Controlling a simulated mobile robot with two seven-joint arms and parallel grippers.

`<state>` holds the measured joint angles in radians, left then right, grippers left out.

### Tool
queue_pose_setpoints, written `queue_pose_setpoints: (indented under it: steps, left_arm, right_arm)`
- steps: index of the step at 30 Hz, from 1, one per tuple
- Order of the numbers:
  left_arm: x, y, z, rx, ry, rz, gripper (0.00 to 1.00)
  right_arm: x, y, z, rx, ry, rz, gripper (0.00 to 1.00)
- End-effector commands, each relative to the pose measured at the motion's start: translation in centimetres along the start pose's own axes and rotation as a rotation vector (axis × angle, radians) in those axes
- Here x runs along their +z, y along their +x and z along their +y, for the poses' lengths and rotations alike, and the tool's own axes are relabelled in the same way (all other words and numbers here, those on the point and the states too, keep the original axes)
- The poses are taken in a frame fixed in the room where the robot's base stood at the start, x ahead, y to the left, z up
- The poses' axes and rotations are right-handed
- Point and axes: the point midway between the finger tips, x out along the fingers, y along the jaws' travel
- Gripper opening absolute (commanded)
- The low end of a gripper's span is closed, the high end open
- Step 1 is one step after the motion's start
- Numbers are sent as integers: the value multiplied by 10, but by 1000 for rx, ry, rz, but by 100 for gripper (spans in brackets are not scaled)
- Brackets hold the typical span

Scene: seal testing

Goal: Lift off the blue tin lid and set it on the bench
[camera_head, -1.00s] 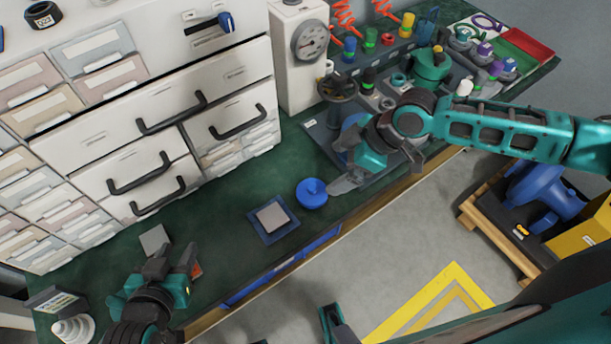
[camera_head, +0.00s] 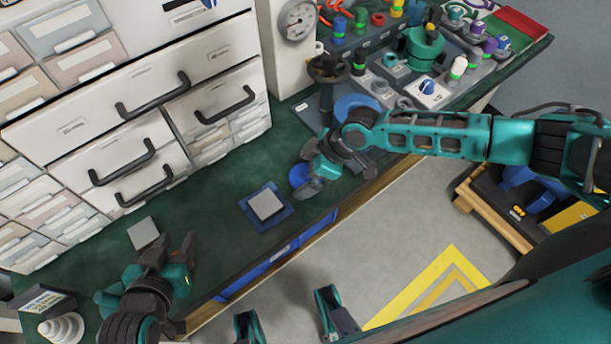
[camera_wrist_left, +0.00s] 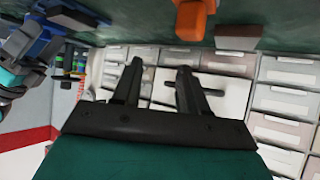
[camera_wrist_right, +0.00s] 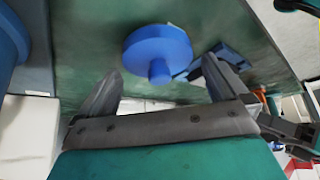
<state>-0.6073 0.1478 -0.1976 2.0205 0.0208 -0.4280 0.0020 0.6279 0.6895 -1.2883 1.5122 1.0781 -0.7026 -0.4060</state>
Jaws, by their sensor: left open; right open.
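The blue lid (camera_head: 298,174) is a round disc with a knob, partly hidden behind my right gripper in the head view. In the right wrist view the lid (camera_wrist_right: 157,46) appears whole, its knob toward the gap between the fingers. It is on the green bench; I cannot tell whether a tin is under it. My right gripper (camera_head: 308,172) is open and empty, close to the lid. My left gripper (camera_head: 170,252) is open and empty over the bench's left part; its fingers (camera_wrist_left: 160,66) show nothing between them.
A blue pad with a grey plate (camera_head: 265,206) lies left of the lid. A larger blue round part (camera_head: 357,106) and a dark handwheel (camera_head: 328,68) stand behind my right gripper. Drawers (camera_head: 150,120) line the back. The bench's front edge is near.

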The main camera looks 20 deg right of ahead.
Motion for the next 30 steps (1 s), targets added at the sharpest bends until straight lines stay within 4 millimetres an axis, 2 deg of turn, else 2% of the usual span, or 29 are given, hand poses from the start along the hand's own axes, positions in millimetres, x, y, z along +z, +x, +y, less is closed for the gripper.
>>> queue_pose_setpoints:
  steps: [2,9,24,30]
  left_arm:
    - [-2,1,2,4,0,4,43]
    - [-8,0,3,7,0,13,43]
    - [-4,1,-1,-1,1,7,43]
    - [-3,1,-1,-2,1,6,43]
  right_arm:
    - [0,5,0,1,-1,0,100]
    - [0,6,0,1,-1,0,99]
    - [0,5,0,1,0,-1,52]
    - [0,5,0,1,0,-1,52]
